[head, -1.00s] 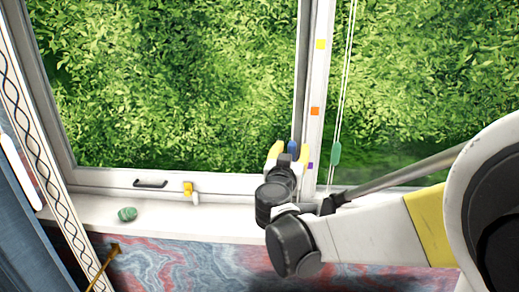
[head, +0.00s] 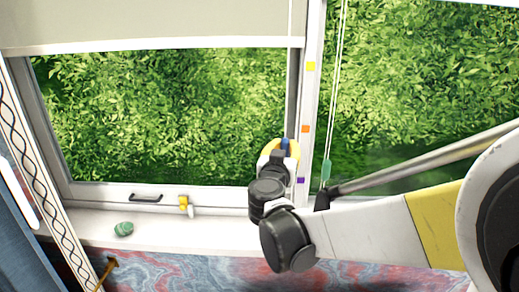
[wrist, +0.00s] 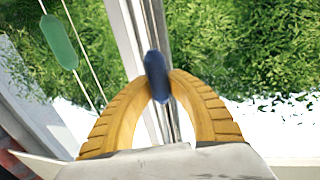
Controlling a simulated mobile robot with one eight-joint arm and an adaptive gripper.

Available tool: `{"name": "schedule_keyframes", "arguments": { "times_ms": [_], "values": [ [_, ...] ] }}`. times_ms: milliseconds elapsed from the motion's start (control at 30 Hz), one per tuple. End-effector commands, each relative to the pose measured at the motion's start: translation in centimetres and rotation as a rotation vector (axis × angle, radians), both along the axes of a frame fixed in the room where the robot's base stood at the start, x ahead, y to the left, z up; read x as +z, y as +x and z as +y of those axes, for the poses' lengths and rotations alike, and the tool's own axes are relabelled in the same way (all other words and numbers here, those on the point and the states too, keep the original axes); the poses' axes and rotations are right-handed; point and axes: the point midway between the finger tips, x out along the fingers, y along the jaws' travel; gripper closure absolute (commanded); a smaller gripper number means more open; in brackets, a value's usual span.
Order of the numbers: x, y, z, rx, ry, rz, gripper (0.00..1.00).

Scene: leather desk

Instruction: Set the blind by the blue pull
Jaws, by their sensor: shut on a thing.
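The blue pull (wrist: 156,76) is a small dark blue oblong between the yellow fingertips of my gripper (wrist: 158,92) in the wrist view. In the head view the blue pull (head: 285,145) shows at the tip of my gripper (head: 281,150), in front of the window's right frame post. My gripper is shut on the pull. The pale blind (head: 150,24) covers the top of the left window pane, its bottom edge a little above the yellow mark (head: 311,66) on the post.
A green pull (head: 326,170) hangs on white cords right of the post, close to my arm; it also shows in the wrist view (wrist: 60,42). Orange (head: 305,129) and purple (head: 300,181) marks sit lower on the post. A green lump (head: 123,229) lies on the sill (head: 170,230).

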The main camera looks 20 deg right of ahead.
Motion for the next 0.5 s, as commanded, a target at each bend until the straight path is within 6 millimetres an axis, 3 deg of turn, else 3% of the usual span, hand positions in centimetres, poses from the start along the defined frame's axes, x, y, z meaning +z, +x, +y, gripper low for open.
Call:
{"name": "schedule_keyframes", "arguments": {
  "times_ms": [33, 200, 500],
  "values": [
    [2.5, 0.0, 0.0, 0.0, -0.001, 0.0, 1.0],
    [6.8, 0.0, 0.0, 0.0, -0.001, 0.0, 1.0],
    [11.3, 0.0, 0.0, 0.0, -0.001, 0.0, 1.0]
  ]
}}
